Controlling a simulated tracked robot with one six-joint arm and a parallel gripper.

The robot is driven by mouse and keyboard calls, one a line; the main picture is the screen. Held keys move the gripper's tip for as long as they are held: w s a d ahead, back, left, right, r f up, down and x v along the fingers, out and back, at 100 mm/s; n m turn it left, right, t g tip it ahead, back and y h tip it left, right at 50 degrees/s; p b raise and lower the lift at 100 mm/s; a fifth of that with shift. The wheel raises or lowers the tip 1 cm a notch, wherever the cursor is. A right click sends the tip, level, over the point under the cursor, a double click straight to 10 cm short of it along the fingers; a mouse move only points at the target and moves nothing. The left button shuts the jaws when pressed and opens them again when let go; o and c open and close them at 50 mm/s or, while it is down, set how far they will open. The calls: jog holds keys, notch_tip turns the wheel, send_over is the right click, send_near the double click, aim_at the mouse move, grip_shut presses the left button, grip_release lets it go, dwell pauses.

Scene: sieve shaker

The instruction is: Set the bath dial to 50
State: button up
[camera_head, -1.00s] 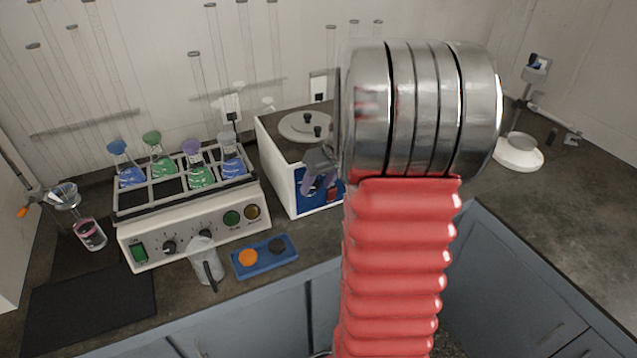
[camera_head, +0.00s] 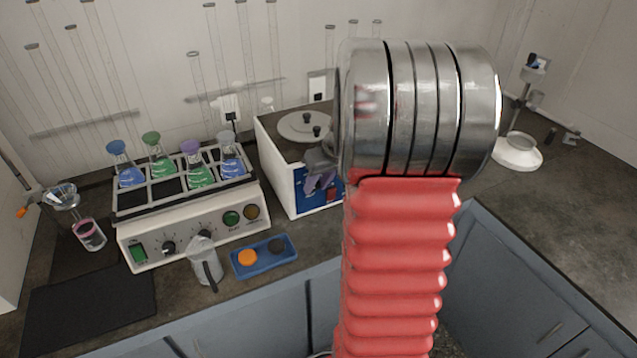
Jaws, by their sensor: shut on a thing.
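The bath is a white box (camera_head: 274,165) on the bench, left of my arm, with a round lid and black knobs on top. Its blue front panel (camera_head: 305,203) faces me and carries a red switch (camera_head: 333,195). My gripper (camera_head: 318,183) is at the upper part of this panel, its purple-grey fingers shut on the bath dial. The dial itself and its scale are hidden behind the fingers, so I cannot read the setting. My silver wrist and red arm cover the right side of the bath.
A shaker (camera_head: 190,240) with several flasks stands left of the bath. In front are a clear jug (camera_head: 203,262) and a blue tray (camera_head: 265,262) with an orange and a dark disc. A white-based stand (camera_head: 517,152) is at right. Bare bench lies between tray and bath.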

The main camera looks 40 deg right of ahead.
jog(key=shift+d+y, duration=0.15)
jog(key=shift+y, duration=0.25)
jog(key=t+y, duration=0.1)
jog(key=y, duration=0.1)
jog(key=m+y, duration=0.1)
jog(key=y, duration=0.1)
jog(key=shift+s+d+f+t, duration=0.15)
jog(key=shift+d+f+t, duration=0.05)
jog(key=shift+d+t, duration=0.2)
jog(key=shift+d+f+m+t+y, duration=0.15)
jog(key=shift+m+t+y, duration=0.2)
jog(key=shift+y, duration=0.65)
jog(key=shift+d+f+m+t+y, duration=0.2)
jog(key=shift+t+y, duration=0.25)
jog(key=shift+y, duration=0.55)
jog(key=shift+a, duration=0.15)
jog(key=o, duration=1.1)
jog(key=shift+a+r, duration=0.1)
jog(key=shift+c, duration=0.2)
jog(key=v, duration=1.3)
jog(key=shift+s+d, duration=0.3)
jog(key=shift+m, duration=0.25)
